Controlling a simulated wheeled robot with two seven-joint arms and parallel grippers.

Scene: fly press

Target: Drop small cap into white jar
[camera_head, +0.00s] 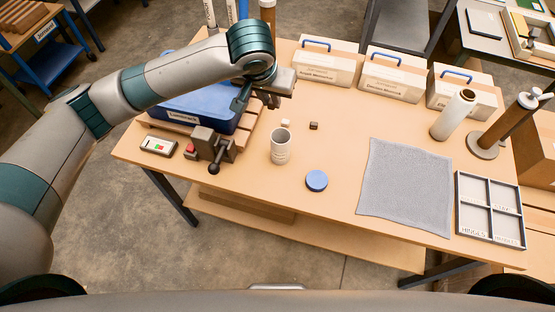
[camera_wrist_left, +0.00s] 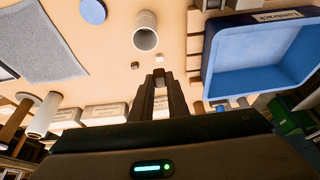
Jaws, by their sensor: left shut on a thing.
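The white jar (camera_head: 280,150) stands upright and open-topped near the middle of the table. It also shows in the left wrist view (camera_wrist_left: 146,38), mouth facing the camera. My left gripper (camera_head: 270,101) is above the table, behind the jar and apart from it. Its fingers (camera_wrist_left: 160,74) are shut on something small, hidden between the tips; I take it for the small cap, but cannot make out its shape. My right gripper is out of view.
A small white block (camera_head: 285,123) and a dark block (camera_head: 313,126) lie behind the jar. A blue disc (camera_head: 316,180) lies in front. A blue bin (camera_head: 205,110) and a clamp-like press (camera_head: 212,148) stand left. A grey mat (camera_head: 400,190) and divided tray (camera_head: 490,240) lie right.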

